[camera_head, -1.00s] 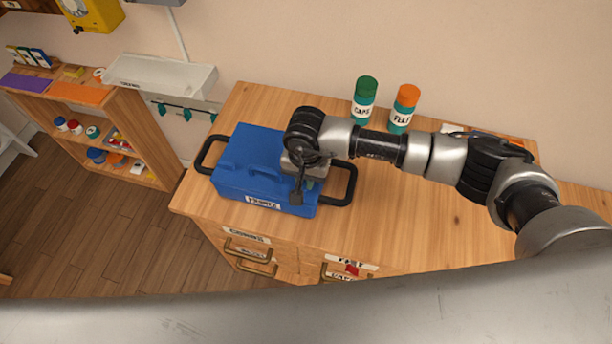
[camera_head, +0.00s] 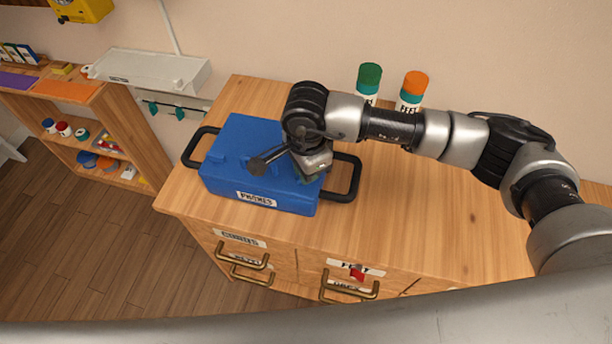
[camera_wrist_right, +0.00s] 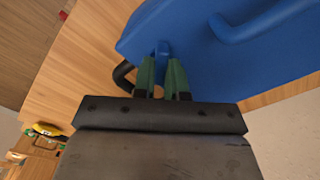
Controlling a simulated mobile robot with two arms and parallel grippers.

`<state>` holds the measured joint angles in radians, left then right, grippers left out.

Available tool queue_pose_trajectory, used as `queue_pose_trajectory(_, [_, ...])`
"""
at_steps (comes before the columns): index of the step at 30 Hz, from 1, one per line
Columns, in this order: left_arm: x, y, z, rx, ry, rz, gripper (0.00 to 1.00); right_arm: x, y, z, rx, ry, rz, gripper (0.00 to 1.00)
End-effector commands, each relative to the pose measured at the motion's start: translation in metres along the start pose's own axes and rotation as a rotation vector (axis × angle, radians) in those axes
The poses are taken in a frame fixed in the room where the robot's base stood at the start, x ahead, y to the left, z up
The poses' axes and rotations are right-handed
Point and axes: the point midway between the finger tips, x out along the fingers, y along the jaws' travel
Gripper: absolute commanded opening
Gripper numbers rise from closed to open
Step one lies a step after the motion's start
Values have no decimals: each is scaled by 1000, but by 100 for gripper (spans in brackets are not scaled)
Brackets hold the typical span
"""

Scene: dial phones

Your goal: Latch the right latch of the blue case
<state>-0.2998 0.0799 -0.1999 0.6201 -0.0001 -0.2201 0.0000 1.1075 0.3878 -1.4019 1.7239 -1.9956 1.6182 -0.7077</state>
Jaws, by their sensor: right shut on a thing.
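The blue case (camera_head: 235,145) lies closed on the wooden cabinet top, with a label on its front and a black handle at each side. My right gripper (camera_head: 314,180) is over the case's right end, and the arm hides part of the lid there. In the right wrist view, the blue case (camera_wrist_right: 200,30) fills the top. The green fingers of my right gripper (camera_wrist_right: 163,62) are close together on a small blue latch tab (camera_wrist_right: 163,48) at the case's edge. How far the latch is turned cannot be told. My left gripper is not in view.
A green-capped bottle (camera_head: 369,78) and an orange-capped bottle (camera_head: 412,90) stand behind the arm. The cabinet top (camera_head: 425,215) is clear to the right of the case. Drawers with brass handles (camera_head: 350,292) are below. A shelf unit (camera_head: 100,115) stands at the left.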

Motion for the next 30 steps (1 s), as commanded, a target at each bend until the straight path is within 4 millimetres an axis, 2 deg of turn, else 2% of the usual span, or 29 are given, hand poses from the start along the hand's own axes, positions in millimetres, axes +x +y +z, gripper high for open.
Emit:
queue_pose_trajectory(1, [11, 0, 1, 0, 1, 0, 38, 5, 0, 0, 43, 0, -2, 0])
queue_pose_trajectory(15, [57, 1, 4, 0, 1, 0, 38, 4, 2, 0, 477, -1, -2, 0])
queue_pose_trajectory(22, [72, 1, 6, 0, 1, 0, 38, 3, 3, 1, 642, -1, -2, 0])
queue_pose_trajectory(30, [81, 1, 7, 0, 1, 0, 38, 1, 3, 1, 755, -1, -3, 0])
